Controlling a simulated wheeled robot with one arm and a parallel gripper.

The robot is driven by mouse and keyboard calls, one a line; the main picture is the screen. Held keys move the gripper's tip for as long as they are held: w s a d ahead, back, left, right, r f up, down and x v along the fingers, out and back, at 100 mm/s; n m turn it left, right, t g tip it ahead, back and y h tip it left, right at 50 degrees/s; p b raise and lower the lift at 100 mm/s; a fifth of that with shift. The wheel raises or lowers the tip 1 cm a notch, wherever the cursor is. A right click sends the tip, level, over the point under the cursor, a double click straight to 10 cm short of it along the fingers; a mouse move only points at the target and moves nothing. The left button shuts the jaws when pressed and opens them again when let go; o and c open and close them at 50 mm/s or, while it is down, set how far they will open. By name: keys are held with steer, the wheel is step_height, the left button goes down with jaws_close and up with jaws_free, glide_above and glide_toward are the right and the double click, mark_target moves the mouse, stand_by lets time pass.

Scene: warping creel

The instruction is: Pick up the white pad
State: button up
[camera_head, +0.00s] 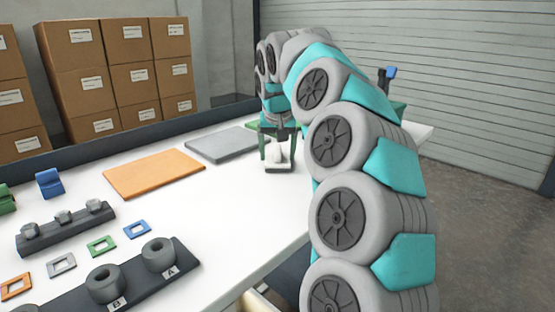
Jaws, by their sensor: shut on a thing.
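My gripper (278,153) points down over the far part of the white table, with one green finger on each side. It is shut on the white pad (276,156), a small pale rounded piece between the fingers. A small pale flat piece with a dark front edge shows just below it. I cannot tell whether this is part of the pad or whether the pad is clear of the table.
An orange mat (154,174) and a grey mat (222,144) lie left of my gripper. A green mat is partly hidden behind it. Dark racks with grey parts (66,228), (130,283), small coloured frames (101,246) and a blue piece (49,183) stand at left.

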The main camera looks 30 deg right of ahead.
mark_target(278, 145)
steer(key=c, duration=0.5)
steer(key=shift+c, duration=0.2)
steer(key=shift+r, duration=0.15)
steer(key=shift+r, duration=1.6)
steer(key=s+b, duration=0.1)
steer(key=s, duration=0.4)
steer(key=s+r, duration=0.1)
steer(key=s, duration=0.4)
steer(key=s+a+b, duration=0.1)
steer(key=s, duration=0.5)
steer(key=shift+a+r+b, duration=0.1)
steer(key=shift+r+b, duration=0.15)
steer(key=shift+b, duration=0.05)
